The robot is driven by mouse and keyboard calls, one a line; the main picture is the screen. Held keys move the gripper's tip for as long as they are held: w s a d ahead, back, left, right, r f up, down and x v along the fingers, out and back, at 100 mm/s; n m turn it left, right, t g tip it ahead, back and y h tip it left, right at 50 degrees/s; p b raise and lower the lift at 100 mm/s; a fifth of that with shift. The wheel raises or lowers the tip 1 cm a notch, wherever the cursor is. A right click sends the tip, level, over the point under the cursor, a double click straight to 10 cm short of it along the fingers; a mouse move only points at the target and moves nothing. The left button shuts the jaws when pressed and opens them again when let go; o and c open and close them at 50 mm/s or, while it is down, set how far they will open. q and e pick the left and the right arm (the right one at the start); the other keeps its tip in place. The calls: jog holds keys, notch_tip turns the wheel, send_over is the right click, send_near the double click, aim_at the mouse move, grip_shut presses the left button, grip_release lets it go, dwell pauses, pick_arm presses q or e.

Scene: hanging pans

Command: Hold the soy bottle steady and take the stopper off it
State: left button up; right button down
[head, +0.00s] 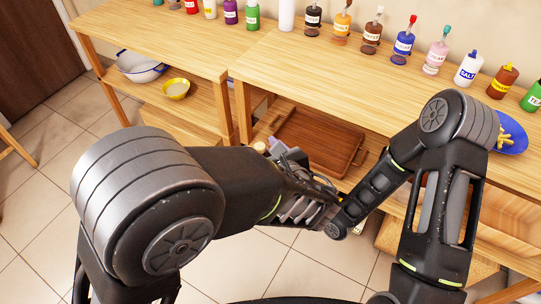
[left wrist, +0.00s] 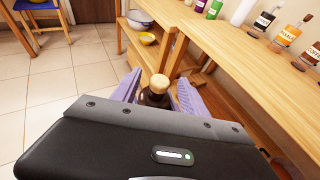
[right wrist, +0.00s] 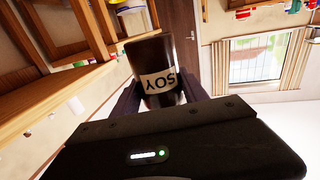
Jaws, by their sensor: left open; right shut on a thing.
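The dark soy bottle (right wrist: 148,55) has a cream SOY label, upside down in the right wrist view. My right gripper (right wrist: 160,92) is shut on its body, a finger on each side. In the left wrist view the tan round stopper (left wrist: 159,82) sits on the bottle's dark neck. My left gripper (left wrist: 158,92) is open, its purple fingers on either side of the stopper and neck, with gaps showing. In the head view the stopper (head: 260,147) shows beside a purple fingertip (head: 280,146); the bottle's body and my right gripper are hidden behind my left arm.
A wooden counter (head: 300,62) carries a row of labelled bottles and a blue plate of fries (head: 512,143). A wooden tray (head: 318,140) lies on the shelf below. A white bowl (head: 140,66) and a yellow bowl (head: 176,88) stand on the left shelf.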

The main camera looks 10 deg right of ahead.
aim_at(260, 146)
pick_arm(q)
jog(key=shift+w+a+f, duration=0.2)
jog(key=shift+w+f, duration=0.1)
jog(key=shift+w, duration=0.35)
jog(key=shift+c, duration=0.3)
grip_shut()
jog(key=shift+r, duration=0.2)
dwell(0.9)
jog(key=shift+r, duration=0.95)
jog(key=shift+r, duration=2)
